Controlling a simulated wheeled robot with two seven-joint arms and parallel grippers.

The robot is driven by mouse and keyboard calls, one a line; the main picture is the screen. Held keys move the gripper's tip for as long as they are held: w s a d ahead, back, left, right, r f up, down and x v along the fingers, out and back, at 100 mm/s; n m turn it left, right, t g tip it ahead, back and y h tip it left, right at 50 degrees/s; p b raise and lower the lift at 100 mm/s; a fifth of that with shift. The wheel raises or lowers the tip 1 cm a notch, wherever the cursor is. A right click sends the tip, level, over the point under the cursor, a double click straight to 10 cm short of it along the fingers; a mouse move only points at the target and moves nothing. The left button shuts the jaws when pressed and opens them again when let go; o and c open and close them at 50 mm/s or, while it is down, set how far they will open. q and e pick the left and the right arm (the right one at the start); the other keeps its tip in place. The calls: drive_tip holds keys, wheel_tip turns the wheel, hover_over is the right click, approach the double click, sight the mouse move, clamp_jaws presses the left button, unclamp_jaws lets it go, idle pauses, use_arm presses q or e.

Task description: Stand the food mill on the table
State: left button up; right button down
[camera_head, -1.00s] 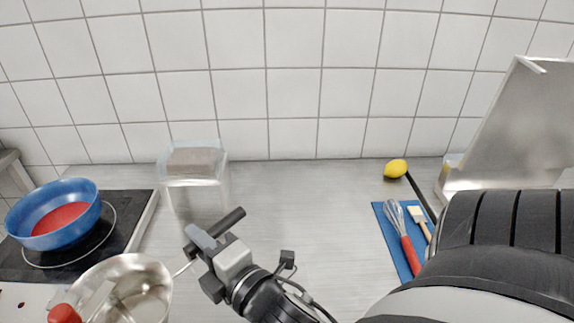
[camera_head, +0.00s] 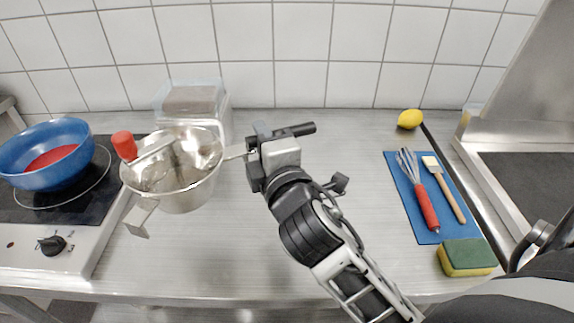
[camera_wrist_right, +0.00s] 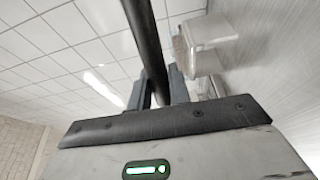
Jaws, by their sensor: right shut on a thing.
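The food mill (camera_head: 185,195) is a steel bowl with a red-knobbed crank, side brackets and a black handle (camera_head: 298,130). It is roughly upright in the head view, left of centre, in front of the clear container. My right gripper (camera_head: 262,142) is shut on the handle at the mill's right side. The right wrist view shows the dark handle (camera_wrist_right: 150,50) between the fingers. Whether the mill touches the table (camera_head: 230,250) or hangs just above it, I cannot tell. My left gripper is not in view.
The clear container (camera_head: 200,95) stands close behind the mill. A blue pan (camera_head: 45,165) sits on the hob (camera_head: 95,210) at left. A blue mat (camera_head: 410,195) with a whisk and brush, a lemon (camera_head: 410,119) and a sponge (camera_head: 467,258) are at right. The middle counter is clear.

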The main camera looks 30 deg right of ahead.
drive_tip(key=w+d+f, duration=0.1)
drive_tip(key=d+f, duration=0.3)
drive_tip(key=d+f+b, duration=0.1)
drive_tip(key=d+f, duration=0.3)
drive_tip(key=w+d+f+b, duration=0.1)
drive_tip(key=d+f, duration=0.2)
drive_tip(key=d, duration=0.1)
drive_tip(key=shift+w+d+f, duration=0.35)
drive_tip(key=shift+d+f, duration=0.05)
drive_tip(key=shift+f, duration=0.3)
drive_tip(key=shift+f+b, duration=0.25)
drive_tip(key=shift+b, duration=0.05)
drive_tip(key=c, duration=1.3)
unclamp_jaws()
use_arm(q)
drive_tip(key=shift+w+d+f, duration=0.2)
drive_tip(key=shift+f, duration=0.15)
